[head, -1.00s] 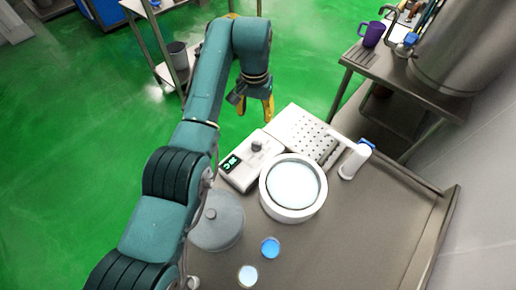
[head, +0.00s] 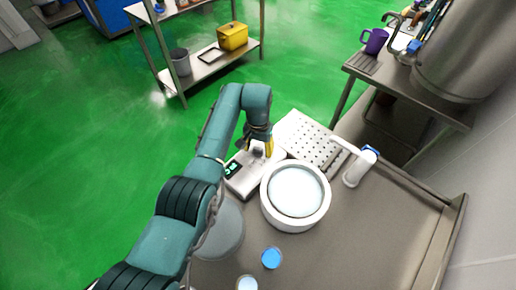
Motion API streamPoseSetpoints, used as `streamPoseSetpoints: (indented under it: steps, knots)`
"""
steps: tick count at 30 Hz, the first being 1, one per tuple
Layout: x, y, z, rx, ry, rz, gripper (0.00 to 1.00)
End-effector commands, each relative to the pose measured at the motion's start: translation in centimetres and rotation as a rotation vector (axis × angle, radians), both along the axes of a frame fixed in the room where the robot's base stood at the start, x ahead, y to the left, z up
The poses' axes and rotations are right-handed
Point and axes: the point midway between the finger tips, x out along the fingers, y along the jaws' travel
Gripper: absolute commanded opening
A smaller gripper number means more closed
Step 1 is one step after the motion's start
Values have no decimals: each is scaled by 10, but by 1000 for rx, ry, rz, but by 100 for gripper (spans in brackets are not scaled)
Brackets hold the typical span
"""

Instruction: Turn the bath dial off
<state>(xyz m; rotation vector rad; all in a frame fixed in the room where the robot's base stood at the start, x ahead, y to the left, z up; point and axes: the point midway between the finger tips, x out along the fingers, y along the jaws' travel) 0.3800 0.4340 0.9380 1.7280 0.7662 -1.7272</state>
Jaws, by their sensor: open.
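The bath control box (head: 243,183) is a pale unit with a small dark display with green characters (head: 233,168). It stands left of the round white bath (head: 268,203) holding pale liquid. The bath dial (head: 258,153) is a grey knob on top of the box, partly hidden by my gripper. My gripper (head: 264,150) is over the back of the box, its yellow-tipped fingers pointing down close to the dial. The fingers overlap in this view, and I cannot tell whether they touch the dial.
A perforated white rack (head: 308,136) lies behind the bath. A white dispenser with a blue top (head: 358,168) stands to the right. A grey round lid (head: 222,232) is partly behind my arm. Two small blue and white cups (head: 271,258) stand in front. The counter's right side is clear.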

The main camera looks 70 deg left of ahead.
Motion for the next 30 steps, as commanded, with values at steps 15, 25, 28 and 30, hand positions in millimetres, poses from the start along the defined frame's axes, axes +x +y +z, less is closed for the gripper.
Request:
streamPoseSetpoints:
  steps: [15,25,28,30]
  knots:
    - [0,0,0,-1,1,1,0]
    - [0,0,1,-1,1,86,0]
    - [0,0,1,-2,1,148,0]
    - [0,0,1,-2,1,200,0]
